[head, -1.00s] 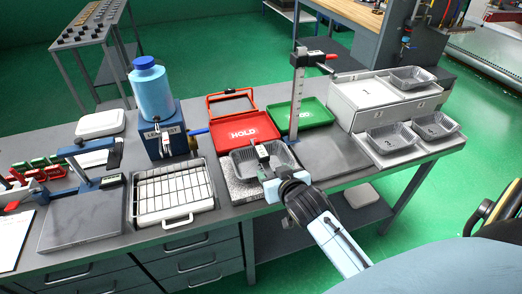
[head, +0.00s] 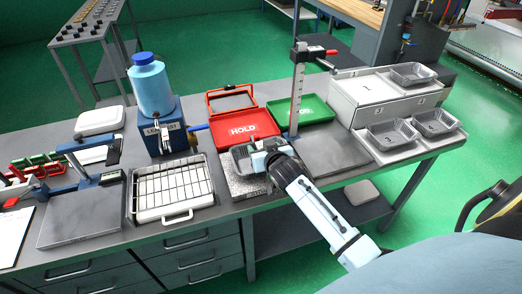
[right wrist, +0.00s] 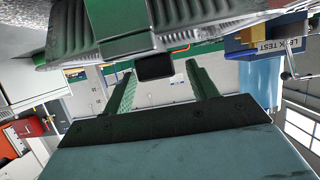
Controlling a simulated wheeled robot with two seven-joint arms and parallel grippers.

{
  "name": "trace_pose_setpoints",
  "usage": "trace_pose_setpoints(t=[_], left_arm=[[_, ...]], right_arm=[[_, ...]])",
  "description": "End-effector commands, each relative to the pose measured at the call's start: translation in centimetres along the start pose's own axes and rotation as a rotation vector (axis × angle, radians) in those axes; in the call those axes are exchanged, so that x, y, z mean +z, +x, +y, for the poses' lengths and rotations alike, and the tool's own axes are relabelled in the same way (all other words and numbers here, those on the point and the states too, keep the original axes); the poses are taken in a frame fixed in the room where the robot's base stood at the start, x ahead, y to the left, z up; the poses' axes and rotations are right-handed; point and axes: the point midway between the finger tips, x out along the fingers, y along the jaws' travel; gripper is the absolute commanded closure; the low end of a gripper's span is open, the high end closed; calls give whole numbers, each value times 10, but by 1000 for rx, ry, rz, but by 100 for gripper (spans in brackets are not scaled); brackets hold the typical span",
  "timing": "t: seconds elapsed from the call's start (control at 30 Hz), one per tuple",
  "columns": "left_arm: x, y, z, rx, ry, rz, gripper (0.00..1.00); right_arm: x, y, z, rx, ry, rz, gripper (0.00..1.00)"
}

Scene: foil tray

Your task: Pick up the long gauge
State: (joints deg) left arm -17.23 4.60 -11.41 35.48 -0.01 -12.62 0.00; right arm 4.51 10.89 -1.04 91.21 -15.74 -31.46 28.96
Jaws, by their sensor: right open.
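My right gripper (head: 262,150) is over the foil tray (head: 241,160) on the speckled block, and its hand covers part of the tray. In the right wrist view the two fingers (right wrist: 160,82) are apart, with a small dark block (right wrist: 154,67) in view between them; whether it touches them I cannot tell. The ribbed tray (right wrist: 200,18) fills the top of that view. A tall stand with a graduated column (head: 296,95) rises behind the gripper. I cannot tell for certain which thing is the long gauge; the hand may hide it. My left gripper is not seen.
A red HOLD case (head: 243,128) and a green tray (head: 303,110) lie behind. A wire rack (head: 172,190) and the blue leak-test unit (head: 165,130) are to the left. More foil trays (head: 392,134) stand at right. The grey plate (head: 335,150) looks bare.

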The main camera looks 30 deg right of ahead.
Motion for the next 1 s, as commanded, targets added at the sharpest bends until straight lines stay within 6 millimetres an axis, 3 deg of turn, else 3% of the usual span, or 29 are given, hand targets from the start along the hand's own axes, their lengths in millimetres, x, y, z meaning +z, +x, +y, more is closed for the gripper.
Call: trace_pose_setpoints(t=[0.2,0.5,0.9,1.0], left_arm=[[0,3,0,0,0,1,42],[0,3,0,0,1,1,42],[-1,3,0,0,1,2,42],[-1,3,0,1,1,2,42]], right_arm=[[0,21,0,0,-1,0,42],[1,23,0,0,0,-1,43],[0,23,0,-1,0,0,94],[0,23,0,-1,0,0,94]])
